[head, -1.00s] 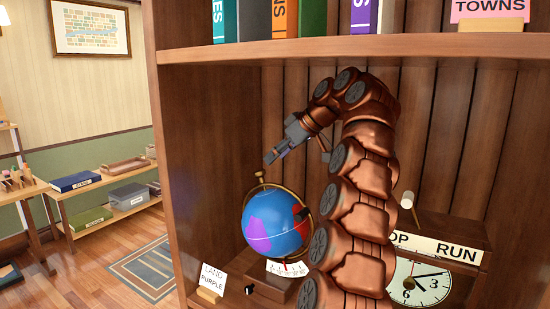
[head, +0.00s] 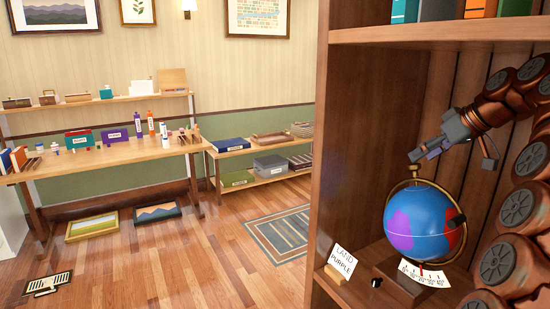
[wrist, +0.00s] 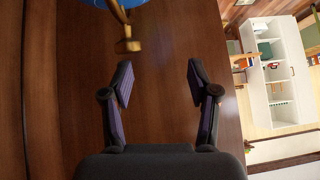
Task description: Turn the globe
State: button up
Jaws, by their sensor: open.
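The globe (head: 415,222) stands in the bookcase compartment. It is a blue ball with a purple patch on its left and a red patch on its right, held in a brass arc on a wooden base (head: 398,284). A white number scale (head: 425,275) is below the ball. My gripper (head: 420,155) is just above the globe's top, apart from the ball as far as I can tell. In the wrist view my gripper (wrist: 158,75) is open and empty. A brass piece (wrist: 128,45) and a sliver of the blue globe (wrist: 95,3) show beyond the fingers.
A card reading LAND PURPLE (head: 342,262) stands left of the base. The bookcase's side wall (head: 335,130) and upper shelf (head: 440,30) bound the compartment. A bench (head: 110,155) and low shelf (head: 270,145) stand across the room. Floor between is mostly clear.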

jog(key=s+a+f+m+g, duration=0.1)
jog(key=s+a+f+g, duration=0.1)
jog(key=s+a+f, duration=0.6)
jog(key=s+a+f+m+g, duration=0.1)
jog(key=s+a+f+g, duration=0.15)
jog(key=s+a, duration=0.65)
jog(key=s+a+f+m+g+h, duration=0.1)
jog(key=s+f+g+h, duration=0.1)
jog(key=s+f, duration=0.7)
jog(key=s+a+f+m+g+h, duration=0.1)
jog(key=s+f+m+g+h, duration=0.1)
jog(key=s+f, duration=0.7)
jog(key=s, duration=0.7)
jog(key=shift+s+f+h, duration=0.15)
jog(key=shift+s+h, duration=0.15)
jog(key=shift+s, duration=0.05)
jog(key=shift+d, duration=0.15)
